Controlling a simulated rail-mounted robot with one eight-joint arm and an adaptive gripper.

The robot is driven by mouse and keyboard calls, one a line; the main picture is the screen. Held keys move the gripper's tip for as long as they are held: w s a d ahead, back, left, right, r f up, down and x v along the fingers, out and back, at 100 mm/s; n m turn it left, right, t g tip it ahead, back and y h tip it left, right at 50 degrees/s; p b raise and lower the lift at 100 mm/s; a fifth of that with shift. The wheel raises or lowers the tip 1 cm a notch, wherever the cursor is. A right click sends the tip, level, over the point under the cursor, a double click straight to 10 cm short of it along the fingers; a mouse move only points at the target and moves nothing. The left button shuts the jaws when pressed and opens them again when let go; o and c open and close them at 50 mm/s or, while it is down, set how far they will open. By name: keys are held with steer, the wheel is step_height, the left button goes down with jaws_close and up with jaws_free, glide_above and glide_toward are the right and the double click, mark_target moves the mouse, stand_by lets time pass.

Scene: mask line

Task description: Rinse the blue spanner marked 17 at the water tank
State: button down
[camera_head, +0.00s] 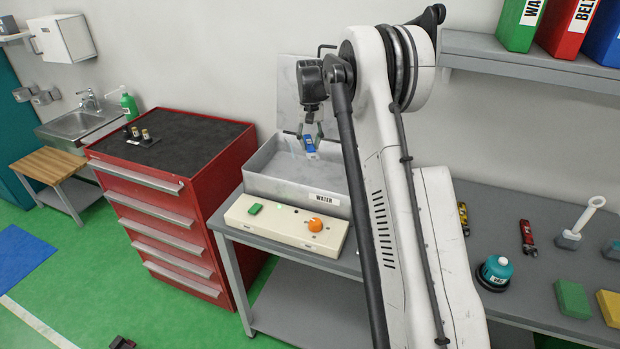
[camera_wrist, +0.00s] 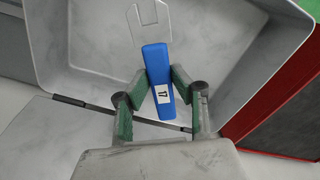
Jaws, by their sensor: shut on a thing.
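The blue spanner (camera_wrist: 155,62) has a blue handle with a white label reading 17 and a pale grey open jaw. My gripper (camera_wrist: 158,88) is shut on its handle in the wrist view, with the open jaw pointing away from my palm. In the head view my gripper (camera_head: 309,132) hangs over the water tank (camera_head: 258,182), a grey open basin labelled WATER, and the spanner (camera_head: 309,144) shows between its fingers. The spanner is over or inside the basin; I cannot tell whether it touches water.
A control panel (camera_head: 285,222) with a green button and an orange knob sits before the tank. A red drawer cabinet (camera_head: 170,200) stands left. My arm hides part of the bench.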

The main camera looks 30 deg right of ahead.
mark_target(310, 144)
stand_by(0.3)
steer(key=shift+r+p, duration=0.6)
steer(key=shift+r, duration=1.45)
